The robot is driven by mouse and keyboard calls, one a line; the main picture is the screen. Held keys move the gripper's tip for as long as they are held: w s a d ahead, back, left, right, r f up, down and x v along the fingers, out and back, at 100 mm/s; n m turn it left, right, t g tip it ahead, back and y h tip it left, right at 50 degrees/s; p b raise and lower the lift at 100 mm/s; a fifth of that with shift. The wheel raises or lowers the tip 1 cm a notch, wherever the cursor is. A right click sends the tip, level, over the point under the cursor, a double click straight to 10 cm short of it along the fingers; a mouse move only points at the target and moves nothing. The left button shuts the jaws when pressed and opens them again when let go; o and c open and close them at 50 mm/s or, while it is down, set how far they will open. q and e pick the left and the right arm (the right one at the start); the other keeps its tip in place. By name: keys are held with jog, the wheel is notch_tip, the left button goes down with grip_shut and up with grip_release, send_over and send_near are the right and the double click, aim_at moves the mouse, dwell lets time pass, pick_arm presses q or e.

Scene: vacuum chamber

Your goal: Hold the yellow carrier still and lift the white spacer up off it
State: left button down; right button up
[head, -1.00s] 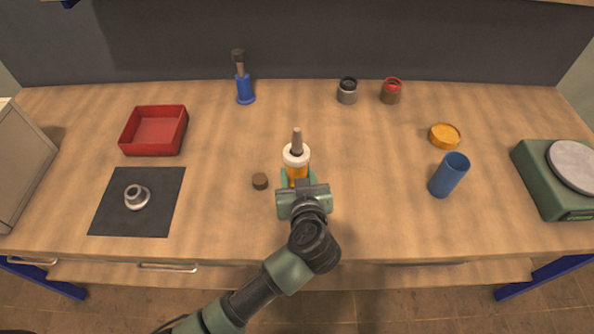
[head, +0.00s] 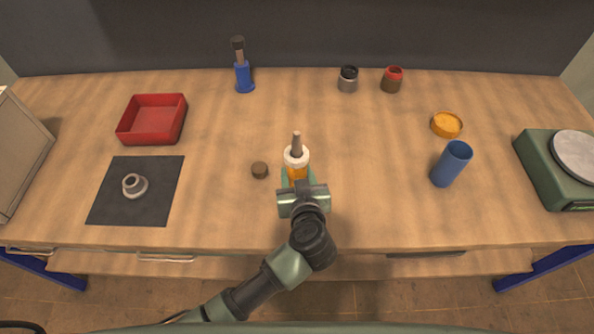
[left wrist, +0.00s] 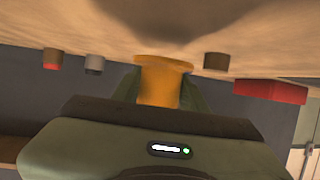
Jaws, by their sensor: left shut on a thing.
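The yellow carrier (head: 298,172) stands upright on the table near its front middle, with a brown post rising from its top. The white spacer (head: 290,160) is a ring around that post, resting on the carrier's yellow body. My left gripper (head: 298,181) is shut on the carrier's lower body from the front, below the spacer. In the left wrist view the carrier (left wrist: 160,82) shows between the fingers, with the picture upside down and the spacer out of sight. My right gripper is in neither view.
A small brown cap (head: 259,170) stands just left of the carrier. A red tray (head: 152,139) and a dark mat (head: 112,205) with a grey ring part (head: 134,186) lie left. A blue cup (head: 451,164), an orange dish (head: 446,124) and a green scale (head: 552,172) stand right.

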pick_arm(q)
jog(key=shift+f+b, duration=0.3)
jog(key=shift+f, duration=0.85)
jog(key=shift+f+p, duration=0.3)
jog(key=shift+f, duration=0.1)
jog(key=c, duration=0.8)
grip_release()
jog(key=shift+o, duration=0.2)
jog(key=shift+f, duration=0.1)
jog(key=c, duration=1.2)
